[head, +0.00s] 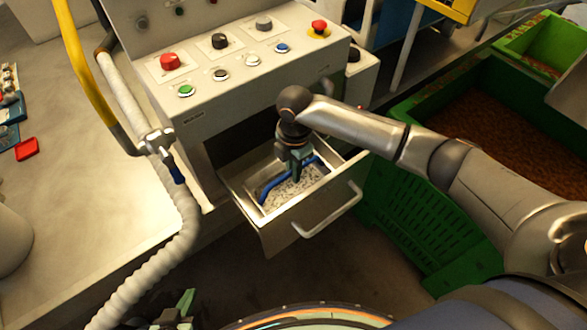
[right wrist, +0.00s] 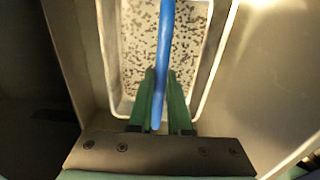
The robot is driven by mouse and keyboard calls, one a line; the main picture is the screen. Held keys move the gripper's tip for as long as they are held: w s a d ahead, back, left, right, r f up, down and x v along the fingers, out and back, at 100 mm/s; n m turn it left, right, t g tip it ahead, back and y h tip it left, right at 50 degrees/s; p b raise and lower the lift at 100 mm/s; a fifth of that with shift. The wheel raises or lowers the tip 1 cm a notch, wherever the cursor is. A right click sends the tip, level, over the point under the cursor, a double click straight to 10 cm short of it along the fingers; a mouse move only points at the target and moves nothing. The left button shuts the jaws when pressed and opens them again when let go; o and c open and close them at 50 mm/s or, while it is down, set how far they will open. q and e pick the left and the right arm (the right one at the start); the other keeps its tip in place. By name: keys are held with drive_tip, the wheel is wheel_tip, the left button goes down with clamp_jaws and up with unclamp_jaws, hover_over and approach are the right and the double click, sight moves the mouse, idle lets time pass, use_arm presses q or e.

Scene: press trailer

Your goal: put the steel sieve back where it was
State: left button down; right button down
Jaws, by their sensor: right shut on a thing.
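My right gripper (head: 296,172) reaches down into an open drawer and is shut on a blue bar (head: 272,186). In the right wrist view the green fingers (right wrist: 159,85) close on both sides of the blue bar (right wrist: 166,40). The bar lies over a pale tray (right wrist: 226,60) with a speckled bottom (right wrist: 192,45). I see no clear steel sieve; I cannot tell whether the bar or the speckled surface belongs to one. My left gripper (head: 176,312) is at the bottom edge, away from the drawer, and its opening is unclear.
The drawer front (head: 290,228) has a bar handle (head: 328,212) and sticks out below a control panel (head: 235,75) with several buttons. A green crate (head: 425,215) stands close to its right. A pale hose (head: 175,245) hangs to the left.

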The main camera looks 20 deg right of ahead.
drive_tip(key=shift+f, duration=0.1)
drive_tip(key=c, duration=0.8)
unclamp_jaws()
drive_tip(key=shift+c, duration=0.2)
wheel_tip(320, 180, up, 12)
drive_tip(key=shift+d, duration=0.1)
